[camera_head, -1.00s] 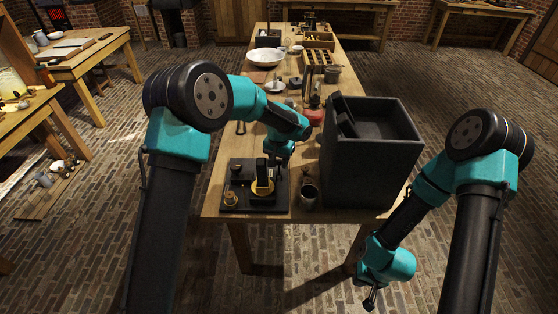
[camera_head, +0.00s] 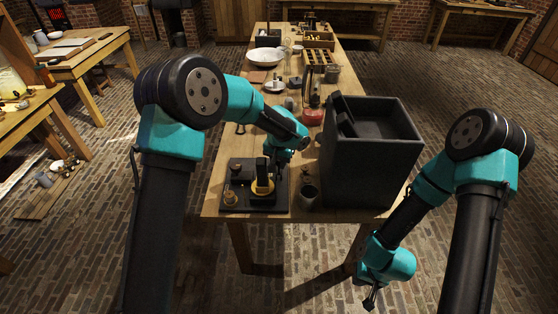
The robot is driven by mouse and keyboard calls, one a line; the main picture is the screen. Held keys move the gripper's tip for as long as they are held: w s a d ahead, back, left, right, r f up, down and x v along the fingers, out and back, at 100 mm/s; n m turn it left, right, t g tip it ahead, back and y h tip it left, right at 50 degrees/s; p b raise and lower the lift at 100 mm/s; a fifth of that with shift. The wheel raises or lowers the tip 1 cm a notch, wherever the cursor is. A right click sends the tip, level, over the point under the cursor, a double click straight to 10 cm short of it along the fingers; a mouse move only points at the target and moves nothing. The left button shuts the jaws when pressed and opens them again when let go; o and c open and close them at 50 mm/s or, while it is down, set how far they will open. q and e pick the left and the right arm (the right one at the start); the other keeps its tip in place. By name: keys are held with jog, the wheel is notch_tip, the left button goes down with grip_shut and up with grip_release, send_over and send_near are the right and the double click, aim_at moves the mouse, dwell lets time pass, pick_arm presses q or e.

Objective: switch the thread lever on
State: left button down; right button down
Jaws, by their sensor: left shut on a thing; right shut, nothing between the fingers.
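A black-based instrument (camera_head: 236,205) with brass parts stands at the near left corner of the table. It has a brass disc with an upright black piece (camera_head: 261,168) in its middle. My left gripper (camera_head: 275,165) is low over its right rear part, pointing down, and shut on a small part there, apparently the thread lever. The fingers and the hand hide most of that part, so the lever's position is not clear. My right gripper (camera_head: 371,300) is shut and empty, hanging low in front of the table's right side, away from the instrument.
A large dark open box (camera_head: 368,165) stands right of the instrument, with a small dark cup (camera_head: 308,196) between them. Behind are a red-based item (camera_head: 312,117), a white bowl (camera_head: 265,57) and a wooden rack (camera_head: 318,60) among several small things.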

pick_arm(q)
jog(key=shift+s, duration=0.1)
dwell(0.3)
jog(key=c, duration=0.9)
grip_release()
jog(key=shift+c, duration=0.2)
notch_tip(320, 180, up, 17)
jog(key=s, duration=0.2)
jog(key=shift+r, duration=0.15)
jog(key=shift+s+d, duration=0.1)
